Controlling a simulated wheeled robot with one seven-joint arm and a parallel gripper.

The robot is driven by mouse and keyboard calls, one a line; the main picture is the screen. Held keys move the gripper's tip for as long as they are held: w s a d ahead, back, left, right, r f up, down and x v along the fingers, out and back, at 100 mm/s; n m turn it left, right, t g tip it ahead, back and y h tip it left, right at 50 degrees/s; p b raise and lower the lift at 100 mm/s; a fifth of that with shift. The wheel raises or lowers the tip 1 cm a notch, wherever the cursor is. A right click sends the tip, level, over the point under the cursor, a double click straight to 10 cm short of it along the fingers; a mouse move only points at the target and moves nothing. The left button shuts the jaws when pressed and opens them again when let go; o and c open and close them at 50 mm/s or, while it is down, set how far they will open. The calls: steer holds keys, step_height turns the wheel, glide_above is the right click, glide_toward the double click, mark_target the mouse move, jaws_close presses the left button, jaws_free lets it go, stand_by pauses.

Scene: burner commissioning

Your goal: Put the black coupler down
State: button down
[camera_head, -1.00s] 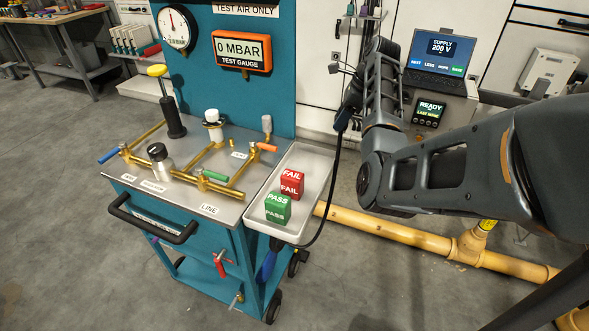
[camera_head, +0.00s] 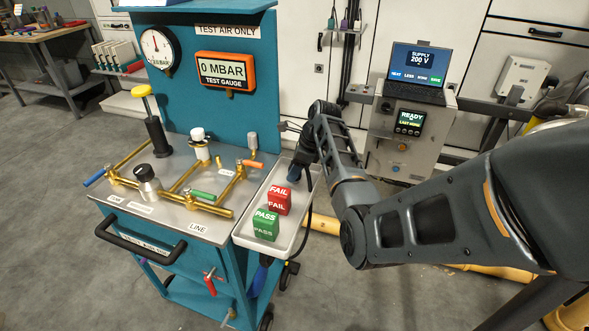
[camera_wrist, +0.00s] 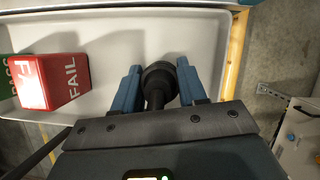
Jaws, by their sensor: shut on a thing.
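The black coupler (camera_wrist: 157,86) is a round dark piece between the two blue fingers of my gripper (camera_wrist: 160,70) in the wrist view. My gripper is shut on it. The pale tray (camera_wrist: 188,27) lies behind the coupler in that view. In the head view my gripper (camera_head: 296,170) is at the far end of the tray (camera_head: 254,237), beyond the red FAIL block. The coupler is hidden there by my gripper and arm. I cannot tell whether the coupler touches the tray floor.
A red FAIL block (camera_head: 278,200) and a green PASS block (camera_head: 265,225) stand in the tray's near and middle part. The teal cart's top (camera_head: 150,205) carries brass pipes and valves. A dark cable (camera_head: 307,228) hangs beside the tray. The tray's far end has free room.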

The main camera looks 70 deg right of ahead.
steer(key=shift+f, duration=0.15)
steer(key=c, duration=0.6)
jaws_free()
steer(key=v, duration=1.2)
steer(key=shift+s, duration=0.1)
